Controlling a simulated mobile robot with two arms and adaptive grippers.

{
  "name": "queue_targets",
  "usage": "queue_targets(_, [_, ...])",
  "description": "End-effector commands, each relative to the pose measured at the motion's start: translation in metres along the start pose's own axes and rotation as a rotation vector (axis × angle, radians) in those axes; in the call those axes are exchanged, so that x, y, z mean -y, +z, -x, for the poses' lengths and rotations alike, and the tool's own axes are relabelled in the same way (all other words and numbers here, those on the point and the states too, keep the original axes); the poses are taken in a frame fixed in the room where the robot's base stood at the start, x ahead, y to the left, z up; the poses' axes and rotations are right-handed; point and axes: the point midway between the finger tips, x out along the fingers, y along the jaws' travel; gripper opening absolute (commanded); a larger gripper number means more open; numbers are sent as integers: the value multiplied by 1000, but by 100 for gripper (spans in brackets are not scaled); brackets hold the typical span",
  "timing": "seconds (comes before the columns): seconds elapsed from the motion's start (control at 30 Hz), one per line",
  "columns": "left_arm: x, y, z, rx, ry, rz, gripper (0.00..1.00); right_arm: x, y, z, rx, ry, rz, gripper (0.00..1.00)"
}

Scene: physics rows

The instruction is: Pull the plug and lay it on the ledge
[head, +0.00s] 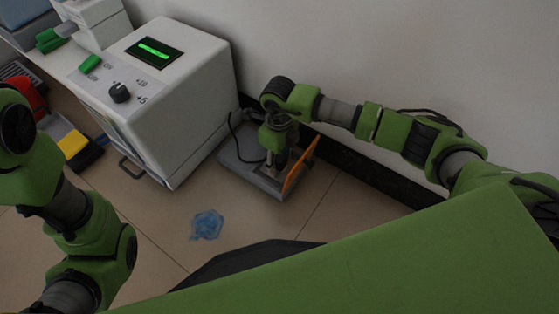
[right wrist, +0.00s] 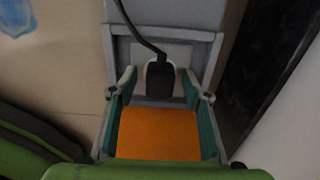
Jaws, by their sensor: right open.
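A black plug (right wrist: 160,82) with a black cable sits at a pale plate on a grey box (head: 238,158) on the floor. In the head view the cable (head: 232,128) loops down to the box, and the plug is hard to make out by my gripper. My right gripper (head: 275,163) points down over the box. In the right wrist view its open fingers (right wrist: 159,84) stand on either side of the plug, with gaps visible. An orange panel (head: 298,168) stands tilted at the box's right side. I cannot tell which surface is the ledge. My left gripper is out of view.
A white machine (head: 185,95) with a green display and knob stands left of the box. The wall with its dark skirting (head: 350,172) is close behind. A blue patch (head: 207,224) lies on the open tiled floor. Red and yellow items (head: 72,143) are far left.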

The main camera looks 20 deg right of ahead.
Motion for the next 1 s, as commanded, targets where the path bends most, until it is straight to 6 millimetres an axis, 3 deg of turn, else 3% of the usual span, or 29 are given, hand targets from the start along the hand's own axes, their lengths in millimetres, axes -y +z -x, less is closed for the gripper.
queue_targets(0.4, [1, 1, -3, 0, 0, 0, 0, 0, 0, 0, 1, 0, 0, 44])
queue_targets(0.57, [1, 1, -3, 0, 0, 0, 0, 0, 0, 0, 0, 0, 0, 3])
queue_targets(0.6, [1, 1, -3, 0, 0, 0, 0, 0, 0, 0, 0, 0, 0, 0])
queue_targets(1.0, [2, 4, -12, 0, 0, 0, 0, 0, 0, 10, 1, 0, 0, 0])
